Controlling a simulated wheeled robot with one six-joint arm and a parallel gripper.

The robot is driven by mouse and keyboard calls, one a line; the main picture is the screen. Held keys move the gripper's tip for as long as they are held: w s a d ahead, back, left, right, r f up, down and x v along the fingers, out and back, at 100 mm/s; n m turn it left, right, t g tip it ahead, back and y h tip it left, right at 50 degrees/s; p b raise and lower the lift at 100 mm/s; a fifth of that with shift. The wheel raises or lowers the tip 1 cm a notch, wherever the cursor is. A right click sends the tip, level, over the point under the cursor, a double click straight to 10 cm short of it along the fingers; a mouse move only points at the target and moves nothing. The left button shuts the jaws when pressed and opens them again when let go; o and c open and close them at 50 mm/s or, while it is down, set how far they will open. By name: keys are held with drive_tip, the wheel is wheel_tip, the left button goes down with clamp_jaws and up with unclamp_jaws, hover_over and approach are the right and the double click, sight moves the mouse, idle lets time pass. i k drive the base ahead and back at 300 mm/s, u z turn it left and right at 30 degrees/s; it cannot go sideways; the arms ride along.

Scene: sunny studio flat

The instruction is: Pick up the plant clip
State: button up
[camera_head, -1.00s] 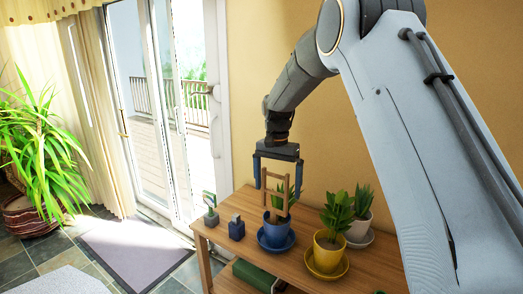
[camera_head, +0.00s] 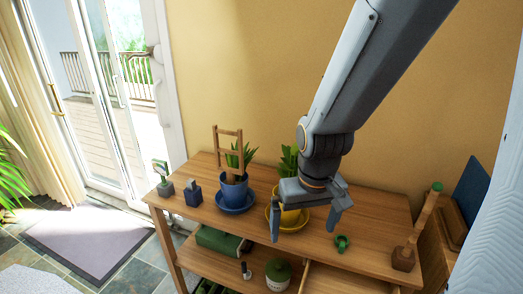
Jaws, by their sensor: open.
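A small green object that looks like the plant clip (camera_head: 341,243) lies on the wooden table (camera_head: 375,215), right of the yellow pot. My gripper (camera_head: 304,226) points down with its two fingers spread and nothing between them. It shows in front of the yellow pot (camera_head: 291,217) and hides part of it. The clip is apart from my gripper, just right of and below the right fingertip in the picture. My gripper's height above the table is hard to tell.
A blue pot (camera_head: 234,188) with a wooden trellis (camera_head: 229,147) stands on a saucer left of my gripper. Small blocks (camera_head: 193,196) stand at the table's left end. A green box (camera_head: 219,242) and a lidded pot (camera_head: 278,274) are below.

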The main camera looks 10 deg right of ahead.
sight(342, 246)
drive_tip(key=z, duration=1.9)
drive_tip(key=k, duration=0.75)
drive_tip(key=u, duration=0.9)
drive_tip(key=i, duration=0.45)
drive_tip(key=z, duration=0.1)
